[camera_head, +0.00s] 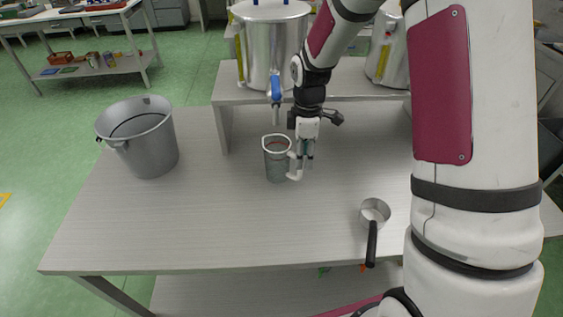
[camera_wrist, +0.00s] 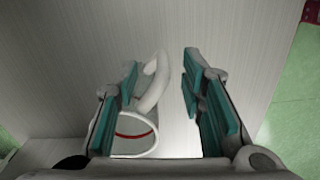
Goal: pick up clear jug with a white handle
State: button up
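The clear jug (camera_head: 277,168) with a white handle (camera_head: 295,167) stands upright on the table, under the tap of a steel tank. My gripper (camera_head: 306,152) is at the jug's right side, beside the handle. In the wrist view my gripper (camera_wrist: 160,80) is open, with teal pads on both sides. The white handle (camera_wrist: 152,88) is between the fingers, nearer the left one, with a gap to the right finger. The jug's rim (camera_wrist: 157,128) and a red line inside show below, partly hidden by the left finger.
A steel pot (camera_head: 152,150) stands at the table's left. A black-handled ladle or pan (camera_head: 371,240) lies front right. Steel tanks (camera_head: 270,45) stand on a raised shelf (camera_head: 235,92) behind the jug. The table's front middle (camera_head: 230,235) is clear.

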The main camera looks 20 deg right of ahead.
aim_at(300, 178)
jog(key=f, duration=0.3)
jog(key=f+p, duration=0.1)
jog(key=f, duration=0.1)
jog(key=shift+a+f, duration=0.35)
grip_shut()
